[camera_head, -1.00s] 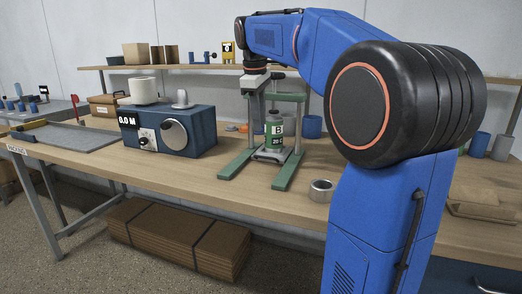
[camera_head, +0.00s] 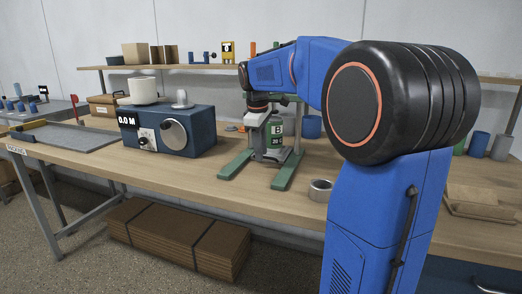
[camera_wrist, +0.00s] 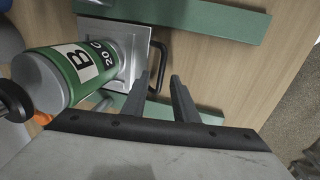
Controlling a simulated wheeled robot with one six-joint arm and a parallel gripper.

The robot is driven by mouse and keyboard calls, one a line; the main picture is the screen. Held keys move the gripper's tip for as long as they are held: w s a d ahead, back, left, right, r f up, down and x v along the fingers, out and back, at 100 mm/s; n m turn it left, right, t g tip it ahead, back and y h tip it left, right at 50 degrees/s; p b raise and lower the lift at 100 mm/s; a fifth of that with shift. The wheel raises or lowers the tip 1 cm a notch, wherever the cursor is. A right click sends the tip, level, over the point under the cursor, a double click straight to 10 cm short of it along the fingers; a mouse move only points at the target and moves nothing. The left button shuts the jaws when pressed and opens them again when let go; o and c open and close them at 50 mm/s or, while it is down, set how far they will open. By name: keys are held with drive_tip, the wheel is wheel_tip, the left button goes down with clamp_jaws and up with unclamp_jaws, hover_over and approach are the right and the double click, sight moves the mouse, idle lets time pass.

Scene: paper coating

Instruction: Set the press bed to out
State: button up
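The press is a green frame (camera_head: 284,175) with two long feet on the bench; one foot also shows in the wrist view (camera_wrist: 205,18). Its bed (camera_wrist: 138,50) is a pale metal plate with a dark handle (camera_wrist: 163,50) on one side. A green and grey bottle (camera_wrist: 75,72) marked B stands on the bed; in the head view (camera_head: 276,132) my gripper partly covers it. My gripper (camera_wrist: 161,80) is open and low beside the bottle. The handle appears between or just beyond its fingertips; I cannot tell whether they touch it.
A blue machine (camera_head: 185,132) reading 0.0 M stands left of the press. A tape roll (camera_head: 320,190) lies right of it near the front edge. The bench before the press is clear.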

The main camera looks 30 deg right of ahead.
clamp_jaws()
idle(1.4)
